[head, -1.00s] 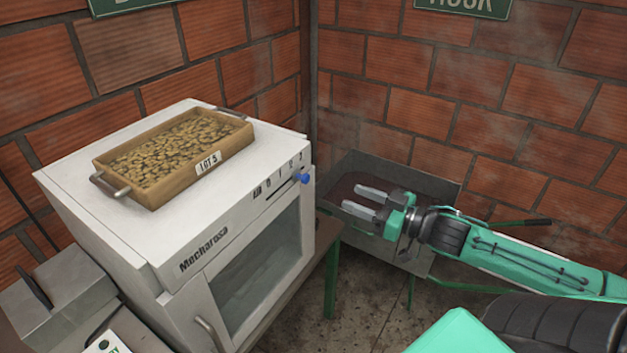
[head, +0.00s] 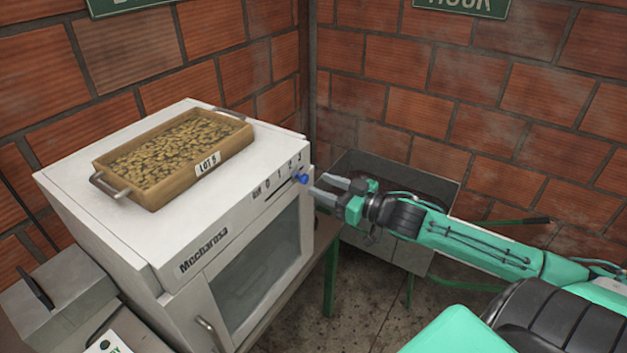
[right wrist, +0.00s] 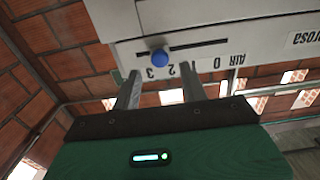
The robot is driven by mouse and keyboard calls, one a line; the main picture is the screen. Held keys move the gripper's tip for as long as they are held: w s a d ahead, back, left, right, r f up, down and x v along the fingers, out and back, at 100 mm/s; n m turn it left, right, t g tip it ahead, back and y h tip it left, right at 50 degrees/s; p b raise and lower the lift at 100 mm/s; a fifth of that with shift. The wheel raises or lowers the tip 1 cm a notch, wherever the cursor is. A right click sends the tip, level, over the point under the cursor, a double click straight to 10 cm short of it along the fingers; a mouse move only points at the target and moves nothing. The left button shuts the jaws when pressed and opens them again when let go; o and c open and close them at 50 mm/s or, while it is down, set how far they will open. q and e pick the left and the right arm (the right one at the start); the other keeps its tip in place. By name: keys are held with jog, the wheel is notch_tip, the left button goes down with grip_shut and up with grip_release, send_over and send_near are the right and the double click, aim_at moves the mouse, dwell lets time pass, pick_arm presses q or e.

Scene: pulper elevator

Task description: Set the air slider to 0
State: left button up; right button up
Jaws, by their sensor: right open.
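The white machine (head: 150,245) marked Mecharosa has an air slider on its upper front, with marks AIR, 0, 1, 2, 3. The blue slider knob (head: 302,179) stands at the right end, by the 3. It also shows in the right wrist view as a blue knob (right wrist: 159,58) near the 3 end of the dark slot (right wrist: 200,47). My right gripper (head: 320,189) is open, its fingertips just right of the knob. In the right wrist view its two fingers (right wrist: 162,80) point at the panel, spread to either side below the knob. My left gripper is not in view.
A wooden tray of beans labelled LOT 5 (head: 208,168) sits on top of the machine. A grey bin (head: 400,250) stands behind my right arm against the brick wall. A glass door (head: 258,270) is below the slider.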

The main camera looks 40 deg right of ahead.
aim_at(307, 179)
jog(key=shift+p+x, duration=0.35)
jog(key=shift+x, duration=1.45)
grip_shut()
